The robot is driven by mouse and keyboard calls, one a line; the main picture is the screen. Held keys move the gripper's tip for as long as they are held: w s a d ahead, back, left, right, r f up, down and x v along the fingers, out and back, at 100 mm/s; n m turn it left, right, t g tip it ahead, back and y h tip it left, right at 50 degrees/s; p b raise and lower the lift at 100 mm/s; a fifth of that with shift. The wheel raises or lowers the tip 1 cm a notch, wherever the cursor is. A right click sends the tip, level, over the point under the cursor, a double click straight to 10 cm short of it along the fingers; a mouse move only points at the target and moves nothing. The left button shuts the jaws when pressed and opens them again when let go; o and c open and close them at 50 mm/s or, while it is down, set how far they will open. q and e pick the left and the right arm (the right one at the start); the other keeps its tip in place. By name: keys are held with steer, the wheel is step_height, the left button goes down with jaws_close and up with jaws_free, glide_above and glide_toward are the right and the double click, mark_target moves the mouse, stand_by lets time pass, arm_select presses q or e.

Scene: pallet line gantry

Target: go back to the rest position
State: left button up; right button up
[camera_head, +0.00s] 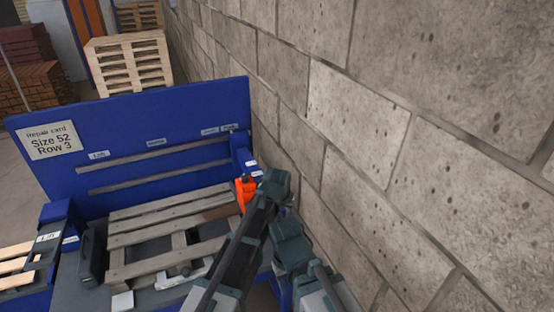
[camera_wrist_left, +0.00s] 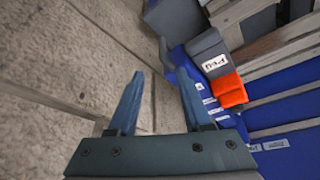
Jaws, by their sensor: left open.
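My left gripper (camera_wrist_left: 160,85) shows clearly in the left wrist view. Its two blue-grey fingers are apart with nothing between them, and the block wall lies behind the gap. In the head view my dark green and grey arm links stand at the lower middle, close to the wall, and the left fingers are hard to make out there. The orange part (camera_head: 245,193) is just left of the arm's upper end; it also shows in the left wrist view (camera_wrist_left: 230,91), right of the fingers and apart from them. My right gripper cannot be made out.
The block wall (camera_head: 355,130) runs close along the right. The blue bench panel (camera_head: 125,125) stands behind a wooden pallet (camera_head: 165,232) on the bench. A repair card (camera_head: 48,140) reads Size 52, Row 3. Stacked pallets (camera_head: 128,64) stand farther back.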

arm_select(q)
steer(key=s+a+f+n+g+y, duration=0.1)
steer(key=s+a+f+n+g, duration=0.15)
steer(key=s+a, duration=1.9)
steer(key=s+d+f+m+g+y+b, duration=0.1)
steer(key=s+d+f+b, duration=0.4)
steer(key=d+f+b, duration=0.5)
step_height(320, 180, down, 4)
steer(key=m+g+b, duration=0.1)
steer(key=m+b, duration=0.1)
steer(key=b, duration=0.3)
steer(key=shift+d+f+m, duration=0.15)
steer(key=shift+d+m, duration=0.2)
steer(key=shift+d, duration=0.05)
